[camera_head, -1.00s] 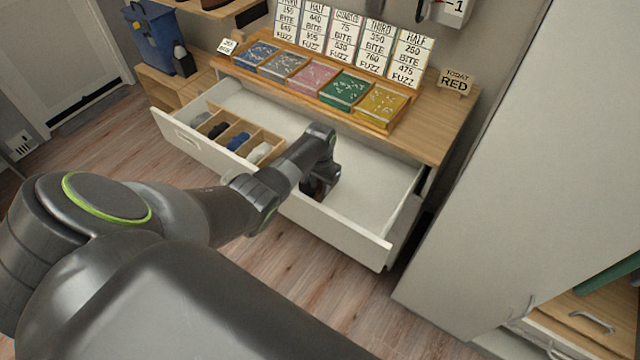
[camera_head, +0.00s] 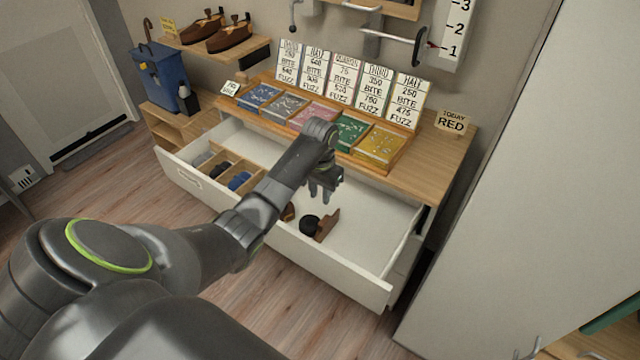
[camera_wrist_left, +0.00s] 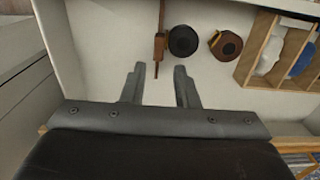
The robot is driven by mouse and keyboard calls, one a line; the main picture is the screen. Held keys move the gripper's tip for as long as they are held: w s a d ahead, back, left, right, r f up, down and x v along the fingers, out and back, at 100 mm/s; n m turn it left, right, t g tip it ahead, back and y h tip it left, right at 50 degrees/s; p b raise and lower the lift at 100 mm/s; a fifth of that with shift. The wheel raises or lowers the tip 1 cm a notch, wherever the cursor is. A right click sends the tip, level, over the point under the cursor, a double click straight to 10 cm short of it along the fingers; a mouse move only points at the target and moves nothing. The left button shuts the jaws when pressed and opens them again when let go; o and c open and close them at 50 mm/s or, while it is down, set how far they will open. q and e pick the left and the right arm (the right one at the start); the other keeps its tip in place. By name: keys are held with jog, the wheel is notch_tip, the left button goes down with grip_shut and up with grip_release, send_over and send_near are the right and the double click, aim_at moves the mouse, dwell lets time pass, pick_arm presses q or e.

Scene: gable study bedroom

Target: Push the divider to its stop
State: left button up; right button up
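A drawer (camera_head: 375,235) stands pulled open under the wooden top. In its left part is a light wooden divider (camera_head: 259,184) with compartments holding dark, blue and pale items; it also shows at the right of the left wrist view (camera_wrist_left: 257,48). To its right on the drawer floor lie a brown wooden piece (camera_head: 327,224), a black round item (camera_head: 309,225) and a brown round item (camera_wrist_left: 226,45), partly hidden by my arm in the head view. My left gripper (camera_head: 323,196) is open and empty above the drawer. My right gripper is not in view.
Colored trays (camera_head: 382,146) and price cards stand on the wooden top (camera_head: 432,150) behind the drawer. A tall pale cabinet (camera_head: 510,190) is close on the right. The drawer's right part has bare floor.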

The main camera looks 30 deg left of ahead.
pick_arm(q)
jog(key=shift+r, duration=1.65)
